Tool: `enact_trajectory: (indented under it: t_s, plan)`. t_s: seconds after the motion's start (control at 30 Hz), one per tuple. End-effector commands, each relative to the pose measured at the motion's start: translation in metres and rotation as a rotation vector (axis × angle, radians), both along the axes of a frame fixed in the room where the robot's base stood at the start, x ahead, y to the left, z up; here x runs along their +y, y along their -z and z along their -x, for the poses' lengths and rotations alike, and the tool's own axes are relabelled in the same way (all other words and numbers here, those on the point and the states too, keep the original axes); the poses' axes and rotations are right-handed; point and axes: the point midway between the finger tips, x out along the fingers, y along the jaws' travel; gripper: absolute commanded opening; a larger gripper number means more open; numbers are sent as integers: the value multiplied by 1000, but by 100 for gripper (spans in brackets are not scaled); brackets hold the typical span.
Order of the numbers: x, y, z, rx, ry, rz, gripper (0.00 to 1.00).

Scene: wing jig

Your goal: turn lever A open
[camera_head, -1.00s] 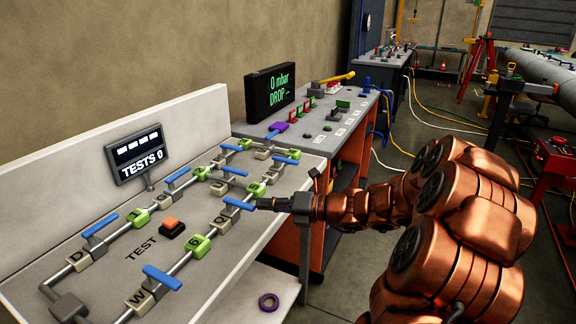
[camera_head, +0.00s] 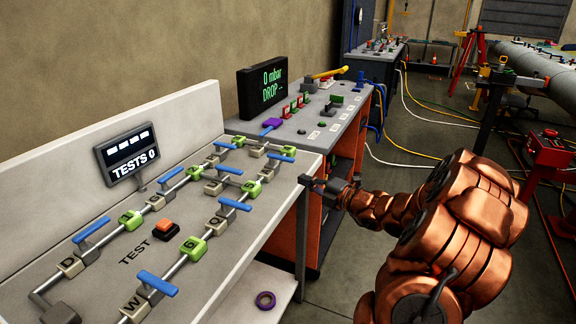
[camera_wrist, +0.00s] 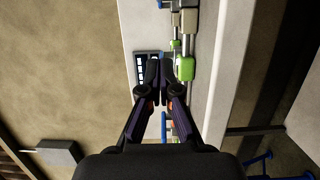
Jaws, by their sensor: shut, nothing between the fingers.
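The slanted test panel (camera_head: 222,278) carries pipes with several blue levers on lettered blocks. I cannot make out a letter A on any block. A blue lever (camera_head: 235,205) in the near pipe row is the front one closest to my gripper; another blue lever (camera_head: 229,171) sits further back. A front lever (camera_head: 156,283) stands by the block marked W, and a left lever (camera_head: 91,230) by D. My gripper (camera_head: 308,181) is shut and empty, just off the panel's right edge, apart from every lever. In the wrist view, the shut fingers (camera_wrist: 160,70) hide part of the panel.
An orange button (camera_head: 165,230) marked TEST and a display (camera_head: 127,155) reading TESTS 0 are on the panel. A second bench (camera_head: 330,125) with a black 0 mbar screen (camera_head: 266,85) stands behind.

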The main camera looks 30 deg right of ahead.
Motion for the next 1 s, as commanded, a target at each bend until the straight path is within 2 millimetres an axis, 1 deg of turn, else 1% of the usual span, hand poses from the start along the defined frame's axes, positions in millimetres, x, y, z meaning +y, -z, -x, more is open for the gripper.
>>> enact_trajectory:
  t_s: [0.1, 0.5, 0.63, 0.8, 1.0]
  plan:
    - [9, 0, -17, 2, -8, 2, 0]
    - [30, 0, -85, 0, -8, 3, 0]
    - [14, 0, -92, 2, -1, 4, 0]
    - [1, -1, -99, 0, 0, 6, 0]
    - [-5, 0, -104, 1, -3, 1, 0]
